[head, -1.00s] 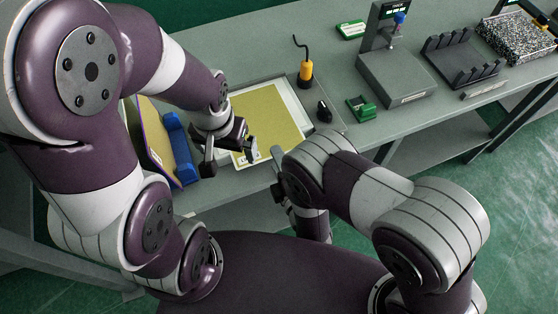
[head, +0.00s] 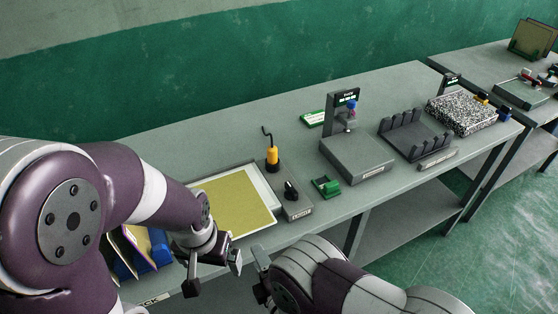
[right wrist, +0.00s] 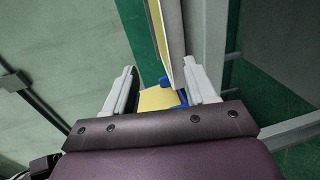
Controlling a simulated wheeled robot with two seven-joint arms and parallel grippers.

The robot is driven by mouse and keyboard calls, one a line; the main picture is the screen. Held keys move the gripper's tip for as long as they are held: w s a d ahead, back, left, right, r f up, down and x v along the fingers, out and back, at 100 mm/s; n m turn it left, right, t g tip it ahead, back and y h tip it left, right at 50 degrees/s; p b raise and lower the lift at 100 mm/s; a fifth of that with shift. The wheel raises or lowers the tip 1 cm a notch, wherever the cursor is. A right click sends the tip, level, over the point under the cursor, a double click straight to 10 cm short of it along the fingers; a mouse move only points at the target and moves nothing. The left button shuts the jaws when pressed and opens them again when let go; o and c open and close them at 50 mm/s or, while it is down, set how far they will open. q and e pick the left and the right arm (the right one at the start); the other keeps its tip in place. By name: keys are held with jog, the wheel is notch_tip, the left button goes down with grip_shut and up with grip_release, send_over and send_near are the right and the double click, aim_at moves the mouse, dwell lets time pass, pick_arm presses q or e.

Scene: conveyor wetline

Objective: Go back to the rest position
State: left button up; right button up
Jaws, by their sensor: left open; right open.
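My left gripper (head: 214,272) is open and empty. It hangs at the front edge of the bench, over the near left corner of the tray with the yellow-green sheet. My right gripper (head: 262,276) shows partly in the head view, low in front of the bench edge, with its arm covering part of it. In the right wrist view my right gripper (right wrist: 160,92) has its two pale fingers wide apart with nothing held between them. Beyond the fingers are the bench edge and part of a blue holder.
A blue holder (head: 125,272) stands at left.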

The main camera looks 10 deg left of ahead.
jog(key=s+d+f+m+g+h, duration=0.6)
jog(key=f+m+g, duration=0.2)
jog(key=m+g, duration=0.15)
jog(key=s+d+r+m+g+h, duration=0.2)
jog(key=d+r+m, duration=1.2)
jog(key=d+r, duration=0.7)
jog(key=shift+d+m+g+h, duration=0.35)
jog(key=shift+d+h, duration=0.05)
jog(key=shift+d, duration=0.4)
jog(key=shift+s+d, duration=0.1)
jog(key=shift+s, duration=0.1)
